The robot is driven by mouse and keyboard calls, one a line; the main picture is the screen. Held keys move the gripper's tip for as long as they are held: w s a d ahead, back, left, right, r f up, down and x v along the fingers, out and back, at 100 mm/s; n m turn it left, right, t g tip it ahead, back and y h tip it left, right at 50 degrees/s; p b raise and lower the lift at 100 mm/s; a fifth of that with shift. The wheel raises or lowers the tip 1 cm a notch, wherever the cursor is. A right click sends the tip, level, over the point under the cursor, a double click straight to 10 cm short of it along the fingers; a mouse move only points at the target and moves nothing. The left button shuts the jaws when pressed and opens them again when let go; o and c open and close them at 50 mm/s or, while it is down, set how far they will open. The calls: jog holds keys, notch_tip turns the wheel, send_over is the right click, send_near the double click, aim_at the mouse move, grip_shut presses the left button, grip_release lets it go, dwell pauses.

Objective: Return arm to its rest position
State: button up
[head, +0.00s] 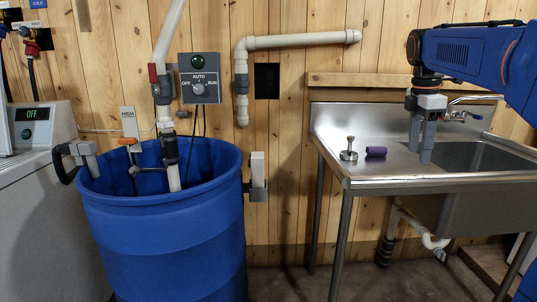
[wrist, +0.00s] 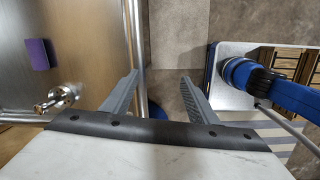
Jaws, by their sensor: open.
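My blue arm (head: 470,58) reaches in from the right in the head view.
The sink basin (head: 468,160) and a faucet (head: 460,113) are right of my gripper. A large blue barrel (head: 165,235) with a white pipe stands at left, beside a grey machine (head: 38,150). A control box (head: 199,86) is on the plank wall. Floor shows between barrel and sink.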

jog(key=s+a+f+m+t, duration=0.1)
jog(key=s+a+f+m, duration=0.3)
jog(key=s+f, duration=0.4)
jog(key=s+a+f+m+t+y, duration=0.1)
jog(key=s+a+f+m, duration=0.2)
jog(key=s+f+m, duration=0.4)
jog(key=s+a+f+m+t, duration=0.2)
jog(key=s+a+f+m, duration=0.2)
jog(key=s+f, duration=0.6)
jog(key=s+m, duration=0.1)
jog(key=s, duration=0.2)
jog(key=shift+s+a+f, duration=0.3)
jog(key=shift+a+f, duration=0.05)
